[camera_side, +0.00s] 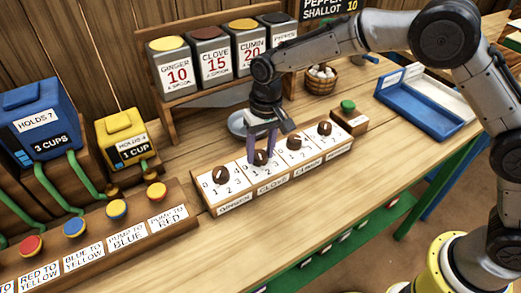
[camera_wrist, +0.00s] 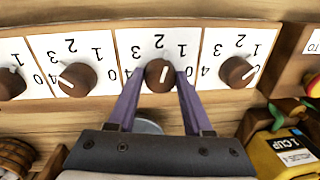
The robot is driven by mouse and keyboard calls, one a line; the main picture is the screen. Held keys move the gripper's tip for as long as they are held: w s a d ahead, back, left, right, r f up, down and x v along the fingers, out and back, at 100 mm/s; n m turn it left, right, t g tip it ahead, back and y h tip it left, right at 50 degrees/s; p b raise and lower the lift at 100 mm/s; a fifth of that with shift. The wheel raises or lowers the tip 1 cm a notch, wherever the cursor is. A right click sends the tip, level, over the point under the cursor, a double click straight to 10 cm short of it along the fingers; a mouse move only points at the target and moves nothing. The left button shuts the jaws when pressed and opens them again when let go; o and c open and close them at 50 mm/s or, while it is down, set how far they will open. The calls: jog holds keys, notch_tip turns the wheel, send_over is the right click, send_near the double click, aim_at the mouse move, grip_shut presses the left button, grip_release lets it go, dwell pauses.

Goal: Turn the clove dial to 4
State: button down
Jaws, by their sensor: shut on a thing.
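The clove dial (camera_side: 261,158) is a round brown knob on a white plate marked 0 to 4, second from the left in the side view's row. In the wrist view the clove dial (camera_wrist: 159,75) sits between the fingertips. My gripper (camera_side: 261,154) points down with its purple fingers shut on the knob's two sides; the wrist view shows this too (camera_wrist: 160,78). A white line on the knob runs nearly up and down in the wrist view; I cannot tell which number it marks. The right finger partly covers the plate there.
The other dials stand close on both sides: one to the left (camera_side: 220,175), two to the right (camera_side: 294,143) (camera_side: 324,128). A shallow metal bowl (camera_side: 238,124) lies behind. A green button box (camera_side: 348,115) is at the row's right end. Spice tins (camera_side: 214,60) stand at the back.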

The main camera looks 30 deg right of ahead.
jog(key=n, duration=0.5)
jog(key=shift+w+r+n+g, duration=0.1)
jog(key=shift+n+g, duration=0.2)
jog(key=n, duration=1)
jog(key=shift+w+h, duration=0.1)
jog(key=shift+h, duration=0.3)
jog(key=n, duration=0.4)
jog(key=shift+n, duration=0.4)
jog(key=shift+c, duration=1.6)
grip_release()
